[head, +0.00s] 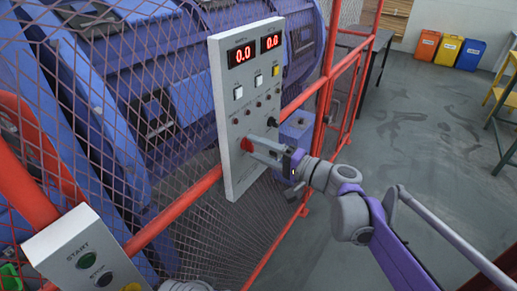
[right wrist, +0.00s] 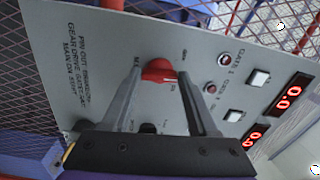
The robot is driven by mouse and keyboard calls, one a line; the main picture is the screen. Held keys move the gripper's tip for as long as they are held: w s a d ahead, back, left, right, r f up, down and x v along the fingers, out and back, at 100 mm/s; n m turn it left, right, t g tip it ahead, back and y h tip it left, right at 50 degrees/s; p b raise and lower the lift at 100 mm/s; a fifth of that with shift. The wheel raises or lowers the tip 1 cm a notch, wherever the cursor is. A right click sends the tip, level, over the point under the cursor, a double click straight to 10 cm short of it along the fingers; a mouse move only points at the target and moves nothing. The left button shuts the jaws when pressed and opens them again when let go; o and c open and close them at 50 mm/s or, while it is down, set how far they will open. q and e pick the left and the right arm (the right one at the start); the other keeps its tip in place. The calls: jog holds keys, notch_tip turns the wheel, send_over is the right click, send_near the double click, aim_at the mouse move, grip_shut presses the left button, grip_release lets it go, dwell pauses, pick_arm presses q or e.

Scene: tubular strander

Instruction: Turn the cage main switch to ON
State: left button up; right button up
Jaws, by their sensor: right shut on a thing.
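The grey control panel (head: 228,115) hangs on the cage mesh, with two red displays reading 0.0. The red rotary switch (head: 247,145) sits low on its face; it also shows in the right wrist view (right wrist: 158,70), with a pale pointer line on it. My right gripper (head: 254,147) reaches in from the right and is shut on this red switch, one finger on each side. The small lettering by the switch is too blurred to read surely. A black rotary knob (head: 272,122) sits up and right of it. My left gripper is not in view.
White buttons (head: 238,92) and a yellow button (head: 275,70) are above the switch. A START box (head: 83,258) stands at lower left. Red rails (head: 175,205) and mesh enclose the blue machine. Open grey floor (head: 420,130) lies to the right, with coloured bins (head: 448,48) behind.

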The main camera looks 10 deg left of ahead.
jog(key=m, duration=0.5)
jog(key=shift+m, duration=0.3)
jog(key=shift+m+b, duration=0.35)
jog(key=shift+m, duration=1.85)
jog(key=o, duration=1.4)
jog(key=shift+r, duration=0.1)
jog(key=b+v, duration=0.1)
jog(key=v, duration=0.9)
jog(key=shift+s+d, duration=0.15)
jog(key=shift+d, duration=0.25)
